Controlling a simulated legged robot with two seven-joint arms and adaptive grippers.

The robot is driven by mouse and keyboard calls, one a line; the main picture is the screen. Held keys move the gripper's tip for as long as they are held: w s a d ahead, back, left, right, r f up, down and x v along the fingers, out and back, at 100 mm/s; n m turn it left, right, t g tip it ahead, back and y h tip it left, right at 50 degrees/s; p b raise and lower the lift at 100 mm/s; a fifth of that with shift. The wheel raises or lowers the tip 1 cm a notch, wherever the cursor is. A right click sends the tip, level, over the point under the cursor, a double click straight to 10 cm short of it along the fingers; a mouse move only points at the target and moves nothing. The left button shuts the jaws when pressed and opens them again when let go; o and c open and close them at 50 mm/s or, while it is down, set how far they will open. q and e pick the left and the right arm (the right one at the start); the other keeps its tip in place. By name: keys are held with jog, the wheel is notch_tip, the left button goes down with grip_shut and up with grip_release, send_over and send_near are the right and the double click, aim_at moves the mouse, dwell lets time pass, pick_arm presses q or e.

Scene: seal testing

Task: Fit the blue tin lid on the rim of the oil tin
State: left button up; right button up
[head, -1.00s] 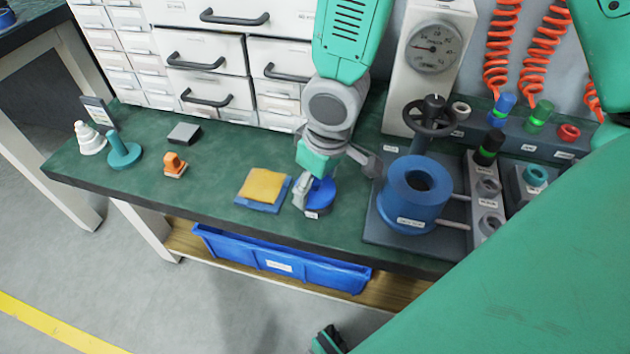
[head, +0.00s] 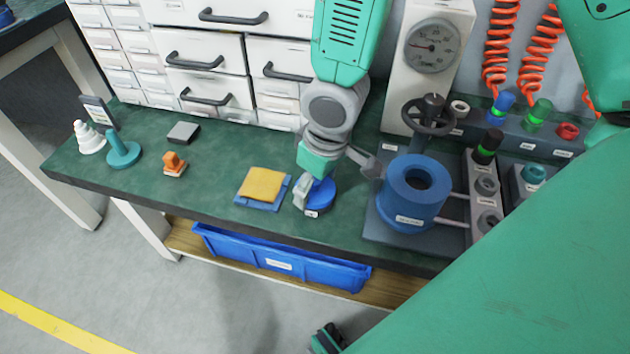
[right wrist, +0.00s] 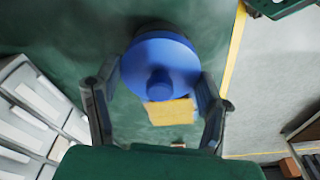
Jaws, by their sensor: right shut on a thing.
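The blue tin lid (right wrist: 160,62) is a round disc with a knob facing the camera in the right wrist view. My right gripper (right wrist: 156,100) is shut on it, with one finger at each side of the disc. The oil tin (head: 312,213) is a low, darker blue round thing with a white label on the green bench in the head view. Its edge (right wrist: 152,27) shows behind the lid in the right wrist view. The lid (head: 321,190) is over the tin. Whether it touches or is seated on the rim I cannot tell. My left gripper is not in view.
A yellow cloth (head: 262,184) on a blue pad lies left of the tin. A large blue cylinder (head: 408,204) with a handwheel stands close on the right. The bench's front edge is near, with a blue crate (head: 282,267) below. Drawers (head: 205,55) stand behind.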

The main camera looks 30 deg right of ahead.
aim_at(316, 181)
jog(key=shift+f+b, duration=0.3)
jog(key=shift+f, duration=0.4)
jog(key=o, duration=1)
notch_tip(316, 181, up, 7)
jog(key=p, duration=0.8)
jog(key=shift+r, duration=0.1)
